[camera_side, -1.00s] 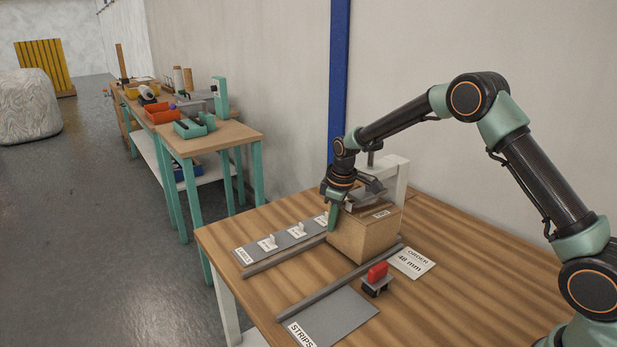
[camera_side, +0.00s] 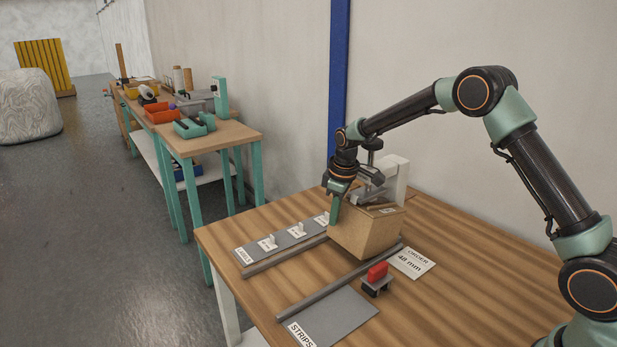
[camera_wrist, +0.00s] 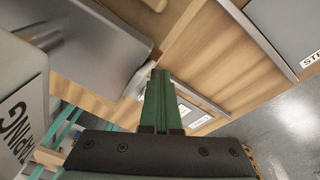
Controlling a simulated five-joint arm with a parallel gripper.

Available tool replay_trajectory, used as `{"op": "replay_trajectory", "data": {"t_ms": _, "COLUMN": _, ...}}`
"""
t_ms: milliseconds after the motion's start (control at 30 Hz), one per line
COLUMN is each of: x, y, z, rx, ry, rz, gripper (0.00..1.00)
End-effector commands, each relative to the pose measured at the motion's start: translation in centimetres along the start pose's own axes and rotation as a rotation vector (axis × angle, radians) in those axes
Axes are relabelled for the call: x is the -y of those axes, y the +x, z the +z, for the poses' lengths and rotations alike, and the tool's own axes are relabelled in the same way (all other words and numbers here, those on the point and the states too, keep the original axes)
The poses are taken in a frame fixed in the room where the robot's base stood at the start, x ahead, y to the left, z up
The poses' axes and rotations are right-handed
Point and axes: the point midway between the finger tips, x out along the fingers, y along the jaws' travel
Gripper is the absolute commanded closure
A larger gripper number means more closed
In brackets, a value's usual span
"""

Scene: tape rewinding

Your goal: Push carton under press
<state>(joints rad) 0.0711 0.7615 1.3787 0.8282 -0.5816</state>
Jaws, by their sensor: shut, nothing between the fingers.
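The brown carton (camera_side: 362,237) stands between two grey rails on the wooden table in the side view, with a small label on its top. The press (camera_side: 397,180) has a white frame behind the carton, and its metal parts show over the carton's rear top. My gripper (camera_side: 335,212) points down at the carton's left top edge. I cannot tell whether it touches. Its green fingers are together and empty, also in the wrist view (camera_wrist: 160,85). A grey metal plate (camera_wrist: 90,40) fills the upper left there. The carton's far side is hidden.
The near rail (camera_side: 335,281) and far rail (camera_side: 285,257) flank the carton. The table's right side is mostly clear.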

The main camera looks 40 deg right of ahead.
Motion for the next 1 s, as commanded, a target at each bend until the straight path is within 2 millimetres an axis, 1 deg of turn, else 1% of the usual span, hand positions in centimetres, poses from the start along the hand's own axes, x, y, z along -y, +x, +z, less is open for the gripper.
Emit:
{"op": "replay_trajectory", "data": {"t_ms": 200, "x": -0.2, "y": -1.7, "z": -0.4, "rx": -0.004, "ry": -0.001, "rz": 0.002, "gripper": 1.00}}
{"op": "replay_trajectory", "data": {"t_ms": 600, "x": -0.4, "y": -4.5, "z": -0.9, "rx": -0.006, "ry": -0.004, "rz": 0.003, "gripper": 1.00}}
{"op": "replay_trajectory", "data": {"t_ms": 700, "x": -0.4, "y": -4.8, "z": -0.9, "rx": -0.006, "ry": -0.004, "rz": 0.003, "gripper": 1.00}}
{"op": "replay_trajectory", "data": {"t_ms": 1000, "x": -0.4, "y": -4.8, "z": -0.9, "rx": -0.006, "ry": -0.003, "rz": 0.003, "gripper": 1.00}}
